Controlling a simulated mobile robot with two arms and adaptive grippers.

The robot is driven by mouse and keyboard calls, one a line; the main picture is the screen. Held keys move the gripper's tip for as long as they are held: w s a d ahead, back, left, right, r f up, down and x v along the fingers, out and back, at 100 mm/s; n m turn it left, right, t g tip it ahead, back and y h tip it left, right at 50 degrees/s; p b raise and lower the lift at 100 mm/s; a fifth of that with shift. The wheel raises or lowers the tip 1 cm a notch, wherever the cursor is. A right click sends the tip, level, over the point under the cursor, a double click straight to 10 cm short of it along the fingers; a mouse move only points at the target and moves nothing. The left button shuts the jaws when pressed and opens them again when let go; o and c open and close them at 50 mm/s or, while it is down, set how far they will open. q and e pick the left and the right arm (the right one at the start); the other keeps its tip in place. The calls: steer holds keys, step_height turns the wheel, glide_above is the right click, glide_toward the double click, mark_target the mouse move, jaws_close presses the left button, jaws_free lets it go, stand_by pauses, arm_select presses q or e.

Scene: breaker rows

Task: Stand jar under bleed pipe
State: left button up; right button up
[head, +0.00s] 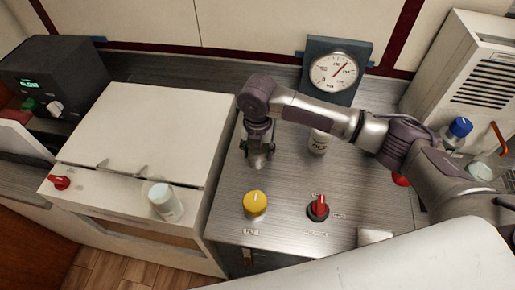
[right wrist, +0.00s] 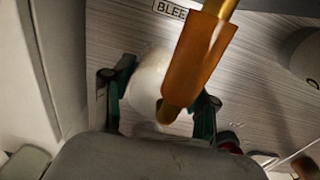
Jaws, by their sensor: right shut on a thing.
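My right gripper (head: 258,158) points down over the grey counter, toward its back left side. In the right wrist view its dark green fingers (right wrist: 160,110) are shut on a pale whitish jar (right wrist: 147,85), one finger on each side. The orange-brown bleed pipe (right wrist: 195,65) slants across in front of the jar, and its lower end overlaps the jar's near part. I cannot tell whether the jar touches the counter. A label starting "BLEE" (right wrist: 169,9) lies behind. In the head view the gripper and arm largely hide jar and pipe. My left gripper is out of view.
A white canister (head: 318,142) stands right of the gripper, below the dial gauge (head: 335,70). A yellow knob (head: 255,204) and a red knob (head: 318,207) sit in front. A pale cup (head: 165,203) stands on the white cabinet (head: 140,125) at left.

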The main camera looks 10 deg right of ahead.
steer(key=shift+f, duration=0.15)
steer(key=o, duration=1.2)
steer(key=shift+c, duration=0.2)
step_height(320, 180, up, 12)
steer(key=b, duration=0.2)
steer(key=shift+r, duration=0.2)
